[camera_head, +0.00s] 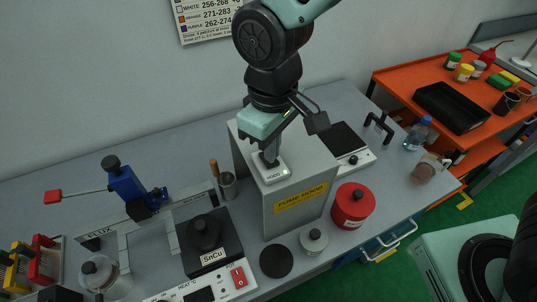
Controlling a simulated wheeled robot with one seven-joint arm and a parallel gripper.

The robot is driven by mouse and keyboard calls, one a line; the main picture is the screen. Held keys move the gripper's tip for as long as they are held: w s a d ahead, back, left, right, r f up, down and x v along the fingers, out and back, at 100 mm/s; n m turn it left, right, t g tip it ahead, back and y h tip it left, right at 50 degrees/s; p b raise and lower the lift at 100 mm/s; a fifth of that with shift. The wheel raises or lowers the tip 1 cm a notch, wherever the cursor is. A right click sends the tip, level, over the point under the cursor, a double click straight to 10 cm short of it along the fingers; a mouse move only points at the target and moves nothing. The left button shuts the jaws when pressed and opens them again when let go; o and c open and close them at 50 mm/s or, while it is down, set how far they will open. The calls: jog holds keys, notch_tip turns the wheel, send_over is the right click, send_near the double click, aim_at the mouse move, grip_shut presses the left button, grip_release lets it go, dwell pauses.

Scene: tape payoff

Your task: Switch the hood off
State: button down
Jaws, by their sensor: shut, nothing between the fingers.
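The fume hood (295,207) is a grey box with a yellow label reading FUME HOOD, standing on the grey bench. A white switch plate (272,175) marked HOOD lies on its top, near the front left. My gripper (270,160) is shut and empty, pointing down with its fingertips at the back part of this plate. The fingers cover the switch itself, so its position is hidden. I cannot tell whether the tips touch it.
A solder pot (210,243) marked SnCu stands left of the hood with a red switch (239,277) on its base. A red canister (353,205) and a small lidded jar (313,240) stand before the hood. A hot plate (345,146) stands behind right. An orange cart (455,141) is at right.

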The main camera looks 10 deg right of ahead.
jog(key=shift+f+b, duration=0.4)
jog(key=shift+f, duration=0.2)
dwell(0.3)
jog(key=shift+r+p, duration=3.05)
jog(key=shift+r, duration=0.55)
jog(key=shift+f, duration=0.1)
jog(key=shift+s+f, duration=0.1)
jog(key=s+d+f+m+b, duration=0.1)
jog(key=s+d+f+b, duration=0.6)
jog(key=s+b, duration=0.4)
jog(key=shift+d+f+y+b, duration=0.2)
jog(key=shift+d+y+b, duration=0.1)
jog(key=shift+d, duration=0.25)
